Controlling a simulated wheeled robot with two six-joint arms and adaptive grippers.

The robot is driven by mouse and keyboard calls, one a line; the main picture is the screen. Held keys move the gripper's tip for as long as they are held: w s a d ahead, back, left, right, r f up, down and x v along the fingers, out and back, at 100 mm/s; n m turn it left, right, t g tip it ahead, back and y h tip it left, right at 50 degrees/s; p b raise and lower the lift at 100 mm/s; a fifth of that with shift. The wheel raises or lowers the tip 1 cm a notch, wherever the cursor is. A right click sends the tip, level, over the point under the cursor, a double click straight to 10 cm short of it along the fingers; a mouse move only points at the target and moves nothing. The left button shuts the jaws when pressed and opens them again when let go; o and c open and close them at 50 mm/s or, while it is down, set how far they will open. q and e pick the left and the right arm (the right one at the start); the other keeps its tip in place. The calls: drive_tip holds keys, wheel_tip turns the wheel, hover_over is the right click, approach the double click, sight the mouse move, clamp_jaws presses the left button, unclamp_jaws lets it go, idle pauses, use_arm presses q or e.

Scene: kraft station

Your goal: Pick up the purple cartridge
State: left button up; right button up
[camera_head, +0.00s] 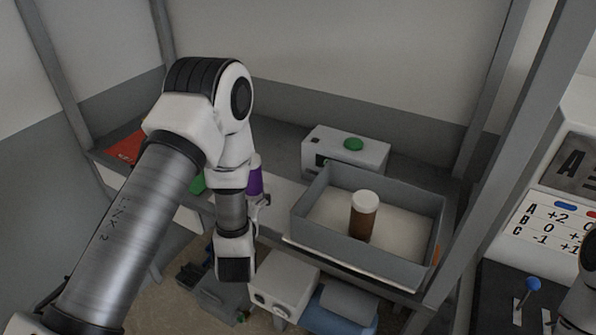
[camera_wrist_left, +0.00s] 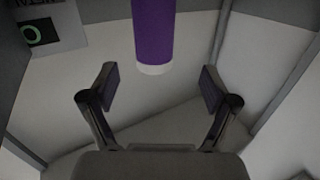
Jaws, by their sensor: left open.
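The purple cartridge (camera_head: 255,182) stands on the shelf in the head view, partly hidden behind my left arm. In the left wrist view the cartridge (camera_wrist_left: 153,32) hangs in from the top edge, with a pale end at its lower tip. My left gripper (camera_wrist_left: 160,86) is open, one finger on each side of the cartridge's line and apart from it. In the head view most of my left gripper (camera_head: 262,200) is hidden behind my wrist, close to the cartridge. My right gripper is not in view.
A grey tray (camera_head: 313,241) holding a brown bottle (camera_head: 363,216) with a white cap stands right of the cartridge. Behind it is a white box (camera_head: 320,142) with a green button. A red item (camera_head: 126,148) lies at the shelf's left. Frame posts flank the shelf.

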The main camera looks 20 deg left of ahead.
use_arm(q)
drive_tip(key=shift+w+b, duration=0.3)
drive_tip(key=shift+w, duration=0.45)
drive_tip(key=shift+w+a+r, duration=0.1)
drive_tip(key=shift+a+r, duration=0.05)
drive_tip(key=shift+r, duration=0.15)
drive_tip(key=r+p+x, duration=0.1)
drive_tip(key=p+x, duration=0.2)
drive_tip(key=x, duration=0.3)
drive_tip(key=shift+w+r, duration=0.2)
drive_tip(key=shift+w, duration=0.25)
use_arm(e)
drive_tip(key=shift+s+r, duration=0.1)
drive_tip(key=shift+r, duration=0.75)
use_arm(q)
drive_tip(key=c, duration=1.4)
